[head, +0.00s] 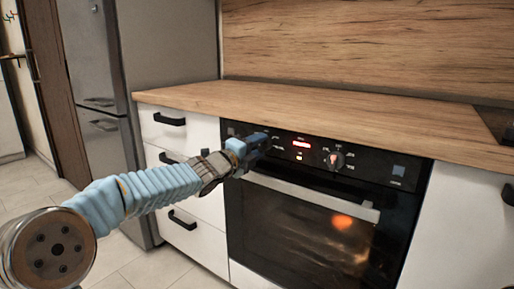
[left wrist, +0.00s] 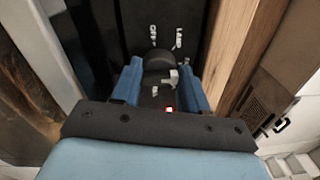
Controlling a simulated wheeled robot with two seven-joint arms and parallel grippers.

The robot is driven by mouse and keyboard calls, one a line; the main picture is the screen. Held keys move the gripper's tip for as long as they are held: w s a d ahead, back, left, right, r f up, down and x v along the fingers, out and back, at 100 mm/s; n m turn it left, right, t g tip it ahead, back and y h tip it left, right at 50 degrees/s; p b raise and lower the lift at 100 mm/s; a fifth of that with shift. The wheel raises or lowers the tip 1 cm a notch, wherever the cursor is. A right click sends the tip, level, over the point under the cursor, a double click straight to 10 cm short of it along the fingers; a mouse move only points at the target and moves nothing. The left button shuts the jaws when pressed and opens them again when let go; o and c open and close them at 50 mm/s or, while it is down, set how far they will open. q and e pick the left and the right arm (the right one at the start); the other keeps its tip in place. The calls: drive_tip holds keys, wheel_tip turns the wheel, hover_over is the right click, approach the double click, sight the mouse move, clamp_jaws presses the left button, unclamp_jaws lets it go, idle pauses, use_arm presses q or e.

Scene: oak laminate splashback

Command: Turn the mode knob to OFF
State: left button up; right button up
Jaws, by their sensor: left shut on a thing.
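My left gripper (head: 258,143) reaches the left end of the oven's black control panel (head: 376,167). It is shut on the left knob, which the gripper mostly hides in the head view. In the left wrist view the dark round knob (left wrist: 158,66) sits between the blue fingers of my left gripper (left wrist: 160,80). My right gripper is not in view.
A red lit display (head: 301,143) is between the knobs. The oven door handle (head: 310,195) runs just below the panel, and an orange glow (head: 342,221) shows in the door glass. The wooden worktop (head: 300,108) overhangs above. White drawers (head: 178,128) stand left of the oven.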

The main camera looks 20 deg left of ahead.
use_arm(q)
drive_tip(key=n, duration=0.5)
drive_tip(key=shift+f, duration=0.25)
drive_tip(key=n+y, duration=0.1)
drive_tip(key=n, duration=0.4)
drive_tip(key=shift+d+f+n, duration=0.1)
drive_tip(key=shift+n, duration=0.2)
drive_tip(key=n+p, duration=0.1)
drive_tip(key=n, duration=0.4)
drive_tip(key=shift+n, duration=0.4)
drive_tip(key=n, duration=0.4)
drive_tip(key=shift+s+d+f+y, duration=0.1)
drive_tip(key=shift+d+y, duration=0.05)
drive_tip(key=shift+y, duration=0.15)
drive_tip(key=shift+n, duration=0.4)
drive_tip(key=o, duration=1)
drive_tip(key=shift+c, duration=0.2)
drive_tip(key=shift+o, duration=0.4)
drive_tip(key=shift+r, duration=0.2)
